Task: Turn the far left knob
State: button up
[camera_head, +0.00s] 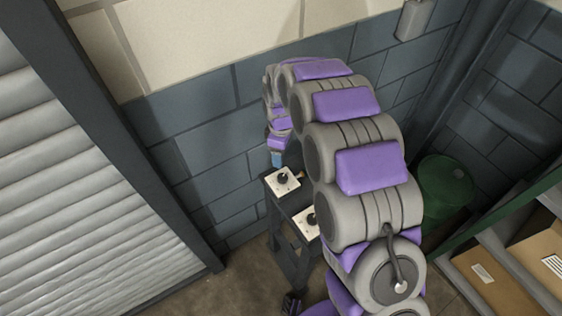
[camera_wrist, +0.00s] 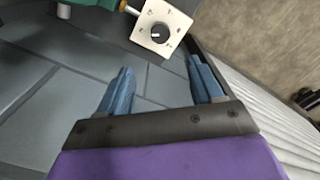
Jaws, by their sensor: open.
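The far left knob (camera_head: 283,177) is black and sits on a white square plate at the far left corner of a dark stand (camera_head: 281,216). In the wrist view a black knob (camera_wrist: 159,32) on a white plate with dial marks lies beyond my fingertips; it appears to be the same one. My gripper (camera_wrist: 160,80) is open, its two blue fingers apart with nothing between them. In the head view a blue part of my gripper (camera_head: 277,158) shows just behind the plate. The knob is apart from the fingers in the wrist view.
A second knob (camera_head: 312,219) on a white plate sits nearer on the stand, partly hidden by my arm. A small brass-coloured piece (camera_head: 299,175) lies beside the far plate. A block wall (camera_head: 215,140) stands behind, a ribbed shutter (camera_head: 70,190) left, a green bin (camera_head: 446,185) right.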

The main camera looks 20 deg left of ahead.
jog(key=shift+a+r, duration=0.1)
jog(key=shift+r, duration=2)
jog(key=s+d+r+m+b, duration=0.1)
jog(key=s+d+r+m, duration=0.2)
jog(key=s+d, duration=0.3)
jog(key=s+d+r+m+g+b, duration=0.1)
jog(key=s+d+r+m, duration=0.2)
jog(key=d, duration=0.6)
jog(key=s+d+r+m+b, duration=0.1)
jog(key=s+d+r+m, duration=0.3)
jog(key=d, duration=0.3)
jog(key=s+d+f+m+b, duration=0.1)
jog(key=s+d+m, duration=0.3)
jog(key=s, duration=0.6)
jog(key=s+d+f+m+b, duration=0.1)
jog(key=s+d+m, duration=0.2)
jog(key=s, duration=0.8)
jog(key=shift+d+m+g+b, duration=0.35)
jog(key=shift+d+m+g, duration=0.05)
jog(key=shift+d, duration=0.7)
